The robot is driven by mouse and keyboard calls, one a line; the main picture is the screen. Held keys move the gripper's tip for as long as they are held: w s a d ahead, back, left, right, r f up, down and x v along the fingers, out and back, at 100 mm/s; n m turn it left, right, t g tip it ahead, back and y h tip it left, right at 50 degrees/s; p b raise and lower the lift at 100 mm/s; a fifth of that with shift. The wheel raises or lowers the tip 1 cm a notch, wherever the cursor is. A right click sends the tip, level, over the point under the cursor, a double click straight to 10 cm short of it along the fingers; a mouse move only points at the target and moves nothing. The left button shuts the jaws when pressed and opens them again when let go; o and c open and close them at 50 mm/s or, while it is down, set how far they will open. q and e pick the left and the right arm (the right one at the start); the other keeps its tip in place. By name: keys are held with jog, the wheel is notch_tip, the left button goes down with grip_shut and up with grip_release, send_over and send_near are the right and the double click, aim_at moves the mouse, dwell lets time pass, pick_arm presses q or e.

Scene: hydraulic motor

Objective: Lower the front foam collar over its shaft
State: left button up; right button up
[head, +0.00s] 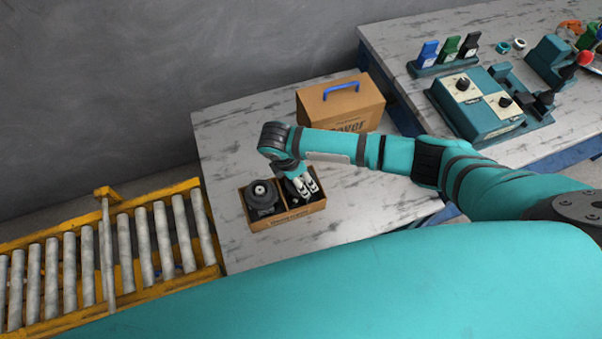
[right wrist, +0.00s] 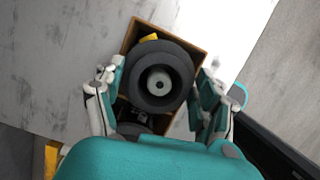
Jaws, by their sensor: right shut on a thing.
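My right gripper (head: 302,187) is over the right part of a small open cardboard box (head: 288,220). In the right wrist view its fingers (right wrist: 158,98) are shut on the dark grey foam collar (right wrist: 145,95), one at each side. The pale round end of a shaft (right wrist: 159,82) shows through the collar's hole, roughly centred. I cannot tell how far down the shaft the collar sits. A black motor part (head: 262,198) with a round light shaft end stands in the box's left part. Another dark part (right wrist: 135,129) is partly hidden by my wrist. My left gripper is out of view.
A closed carton (head: 342,105) with a blue handle stands behind the box on the marbled table (head: 225,140). A roller conveyor (head: 110,250) is at the left. A second table (head: 400,45) at the right holds a teal control box (head: 475,105) and coloured parts.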

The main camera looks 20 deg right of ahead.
jog(key=o, duration=0.8)
jog(key=shift+o, duration=0.3)
jog(key=shift+r, duration=0.1)
notch_tip(320, 180, up, 7)
jog(key=p, duration=0.8)
jog(key=shift+s+f, duration=0.1)
jog(key=shift+f, duration=0.1)
